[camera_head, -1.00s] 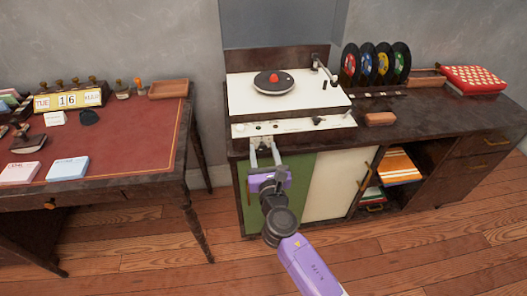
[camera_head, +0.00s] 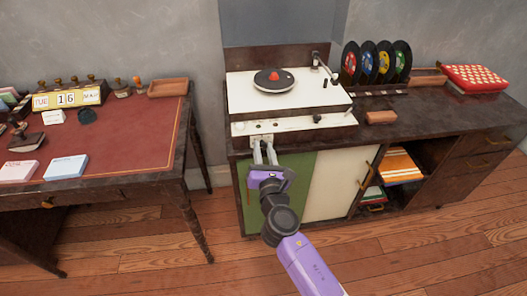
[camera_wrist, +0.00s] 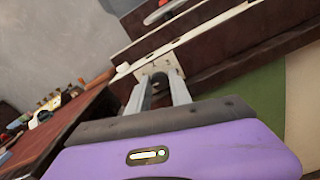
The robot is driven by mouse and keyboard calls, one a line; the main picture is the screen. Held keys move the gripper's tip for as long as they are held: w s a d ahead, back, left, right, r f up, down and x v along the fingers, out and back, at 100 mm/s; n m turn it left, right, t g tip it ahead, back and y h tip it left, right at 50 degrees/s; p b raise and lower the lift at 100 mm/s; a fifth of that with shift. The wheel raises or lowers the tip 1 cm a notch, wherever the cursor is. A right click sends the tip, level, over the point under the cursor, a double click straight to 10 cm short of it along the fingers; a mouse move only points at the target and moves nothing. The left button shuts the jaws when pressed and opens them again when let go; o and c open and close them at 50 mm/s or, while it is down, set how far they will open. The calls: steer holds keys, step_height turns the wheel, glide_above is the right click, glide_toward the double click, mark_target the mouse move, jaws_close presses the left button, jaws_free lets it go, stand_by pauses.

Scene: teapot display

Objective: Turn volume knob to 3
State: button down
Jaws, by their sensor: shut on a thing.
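The record player's pale control panel (camera_head: 300,123) runs along the front of the player, below the white turntable deck (camera_head: 240,98). My gripper (camera_head: 263,141) is at the left part of this panel, its two fingers close together. In the wrist view my gripper (camera_wrist: 158,76) reaches the panel's front edge, with a narrow gap between the fingers. It is shut on the volume knob, which is mostly hidden at the fingertips.
A small black knob (camera_head: 316,118) sits further right on the panel. A wooden block (camera_head: 380,117) and upright records (camera_head: 384,63) are on the cabinet (camera_head: 440,118) to the right. The red-topped desk (camera_head: 120,145) stands at left, with a floor gap between.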

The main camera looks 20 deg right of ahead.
steer(key=shift+m+b, duration=0.5)
steer(key=shift+m, duration=0.9)
steer(key=c, duration=1.2)
jaws_free()
